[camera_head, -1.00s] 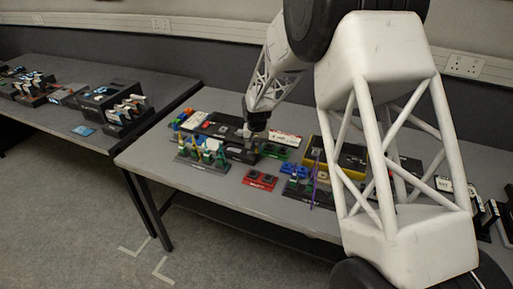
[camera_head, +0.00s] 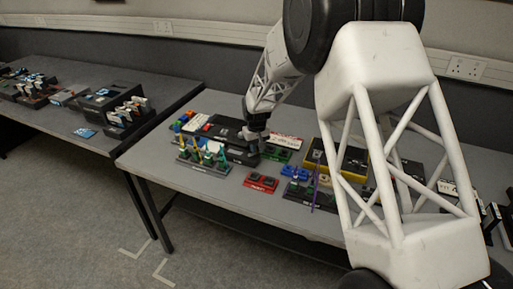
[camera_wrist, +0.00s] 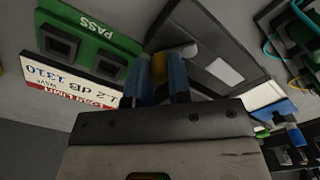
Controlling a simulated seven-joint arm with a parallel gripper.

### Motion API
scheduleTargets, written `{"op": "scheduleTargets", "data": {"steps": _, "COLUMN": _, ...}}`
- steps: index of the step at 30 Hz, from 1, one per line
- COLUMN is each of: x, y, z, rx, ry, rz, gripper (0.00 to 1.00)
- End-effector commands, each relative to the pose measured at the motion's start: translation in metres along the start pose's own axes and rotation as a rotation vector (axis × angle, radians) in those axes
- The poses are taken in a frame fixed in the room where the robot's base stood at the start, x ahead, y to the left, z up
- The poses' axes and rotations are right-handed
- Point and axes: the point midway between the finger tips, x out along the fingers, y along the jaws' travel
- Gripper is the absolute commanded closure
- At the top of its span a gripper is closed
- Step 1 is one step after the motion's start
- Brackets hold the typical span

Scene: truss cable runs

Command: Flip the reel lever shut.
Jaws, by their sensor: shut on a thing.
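My gripper (camera_head: 254,142) is low over the right end of a black box (camera_head: 222,128) on the near table. In the wrist view, the two blue fingertips (camera_wrist: 160,80) are closed on a small yellow piece, which I take to be the reel lever (camera_wrist: 159,67). A pale rounded end (camera_wrist: 188,50) shows beside it, close to the dark box with a light grey patch (camera_wrist: 223,70). The fingers and the gripper body hide much of the lever and whatever lies under it. How far the lever has turned cannot be told.
A green PASS block (camera_wrist: 88,38) and a white label card (camera_wrist: 72,82) lie close by. A rack with coloured upright pieces (camera_head: 204,160), a red block (camera_head: 261,182) and a yellow-edged box (camera_head: 340,160) share the table. Bare table lies along the front edge.

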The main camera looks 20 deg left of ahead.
Motion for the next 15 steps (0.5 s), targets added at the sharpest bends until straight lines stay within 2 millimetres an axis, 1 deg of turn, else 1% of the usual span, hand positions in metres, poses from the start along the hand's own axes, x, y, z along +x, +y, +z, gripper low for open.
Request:
{"op": "scheduleTargets", "data": {"steps": 6, "x": -0.0004, "y": 0.0, "z": -0.0005, "rx": 0.0, "ry": 0.001, "rz": 0.0, "gripper": 1.0}}
{"op": "scheduleTargets", "data": {"steps": 7, "x": -0.0004, "y": 0.0, "z": -0.0005, "rx": 0.001, "ry": 0.001, "rz": 0.0, "gripper": 0.8}}
{"op": "scheduleTargets", "data": {"steps": 9, "x": -0.0004, "y": 0.0, "z": -0.0005, "rx": 0.001, "ry": 0.001, "rz": 0.0, "gripper": 0.69}}
{"op": "scheduleTargets", "data": {"steps": 12, "x": -0.0003, "y": 0.0, "z": -0.0004, "rx": 0.001, "ry": 0.001, "rz": 0.0, "gripper": 0.56}}
{"op": "scheduleTargets", "data": {"steps": 15, "x": -0.0002, "y": 0.0, "z": -0.0004, "rx": 0.001, "ry": 0.001, "rz": 0.0, "gripper": 0.56}}
